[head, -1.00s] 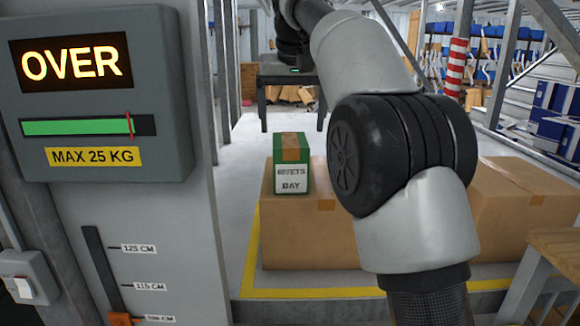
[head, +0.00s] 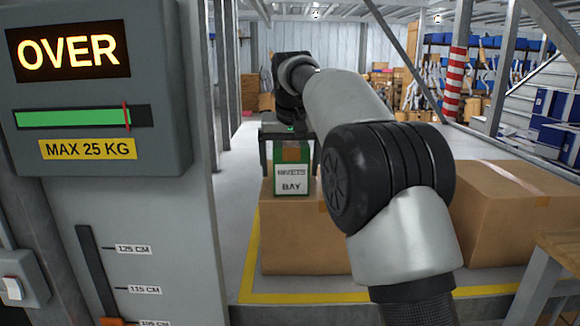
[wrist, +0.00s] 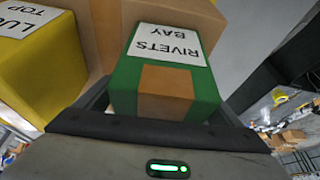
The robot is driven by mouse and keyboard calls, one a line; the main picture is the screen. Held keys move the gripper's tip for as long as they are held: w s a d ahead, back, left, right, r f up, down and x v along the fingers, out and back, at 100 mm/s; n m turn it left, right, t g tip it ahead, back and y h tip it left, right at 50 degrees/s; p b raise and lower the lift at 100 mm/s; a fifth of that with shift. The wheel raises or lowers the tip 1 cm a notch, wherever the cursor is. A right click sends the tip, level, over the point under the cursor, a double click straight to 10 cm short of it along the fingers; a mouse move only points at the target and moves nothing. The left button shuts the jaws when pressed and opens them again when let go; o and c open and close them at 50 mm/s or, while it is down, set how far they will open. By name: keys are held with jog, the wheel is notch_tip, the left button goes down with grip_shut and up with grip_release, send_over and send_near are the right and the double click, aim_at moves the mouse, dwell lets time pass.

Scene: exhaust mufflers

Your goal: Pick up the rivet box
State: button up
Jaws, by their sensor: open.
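The rivet box (head: 292,182) is green with a brown tape strip and a white label reading RIVETS BAY. It stands upright on a large cardboard box (head: 300,240). My gripper (head: 290,150) is open over its top, with one finger down each side. In the wrist view the rivet box (wrist: 165,85) lies between the spread fingers of my gripper (wrist: 162,108). I cannot tell whether either finger touches it.
In the wrist view a yellow box (wrist: 45,70) with a white label is close on the left. Another cardboard box (head: 505,215) stands at right. A grey panel (head: 95,90) reading OVER and MAX 25 KG stands at left. A wooden stand (head: 562,250) is front right.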

jog(key=c, duration=1.6)
jog(key=shift+c, duration=0.2)
